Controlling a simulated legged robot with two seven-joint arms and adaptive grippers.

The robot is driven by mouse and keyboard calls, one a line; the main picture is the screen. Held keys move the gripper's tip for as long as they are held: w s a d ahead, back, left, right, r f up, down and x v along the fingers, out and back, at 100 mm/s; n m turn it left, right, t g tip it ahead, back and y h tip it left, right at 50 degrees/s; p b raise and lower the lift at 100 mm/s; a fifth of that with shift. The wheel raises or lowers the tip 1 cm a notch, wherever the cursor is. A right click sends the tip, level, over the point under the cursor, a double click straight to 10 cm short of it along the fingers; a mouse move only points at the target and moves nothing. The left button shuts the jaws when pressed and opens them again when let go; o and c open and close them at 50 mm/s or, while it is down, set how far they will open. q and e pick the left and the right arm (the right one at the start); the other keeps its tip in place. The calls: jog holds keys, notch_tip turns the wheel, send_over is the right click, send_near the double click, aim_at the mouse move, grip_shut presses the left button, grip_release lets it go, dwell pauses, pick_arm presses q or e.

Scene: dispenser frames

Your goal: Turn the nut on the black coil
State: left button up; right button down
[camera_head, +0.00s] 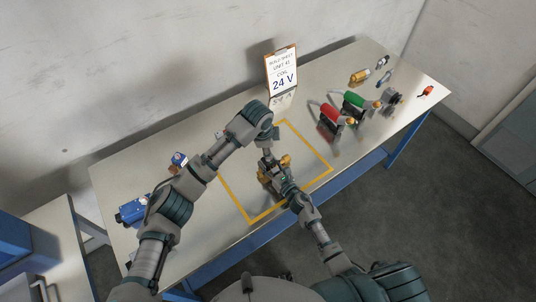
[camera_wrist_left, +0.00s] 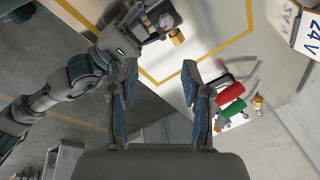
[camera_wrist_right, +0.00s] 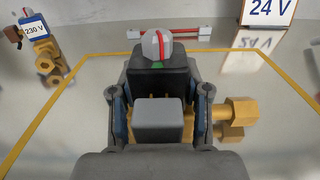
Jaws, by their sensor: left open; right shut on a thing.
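The black coil (camera_wrist_right: 157,78) stands on a brass valve body (camera_wrist_right: 238,110) inside the yellow taped square. A silver nut (camera_wrist_right: 156,46) with a red mark sits on top of the coil, with a green mark on the coil just below it. A grey block (camera_wrist_right: 158,118) is on the near side of the coil. My right gripper (camera_wrist_right: 160,105) is shut on the coil, a finger at each side. My left gripper (camera_wrist_left: 159,70) is open and empty, above the square; in the left wrist view the nut (camera_wrist_left: 166,19) lies beyond its fingertips, apart from them.
A 24 V sheet (camera_head: 283,75) stands at the table's back edge. A blue coil (camera_head: 132,211) is at the left. The taped square (camera_head: 235,202) is otherwise largely clear.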

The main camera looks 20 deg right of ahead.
pick_arm(q)
jog(key=w+a+n+h, duration=0.2)
jog(key=a+n, duration=0.2)
jog(key=n, duration=0.3)
jog(key=x, duration=1.1)
jog(key=shift+s+d+f, duration=0.1)
jog(key=shift+s+d, duration=0.05)
jog(key=shift+d, duration=0.1)
grip_shut()
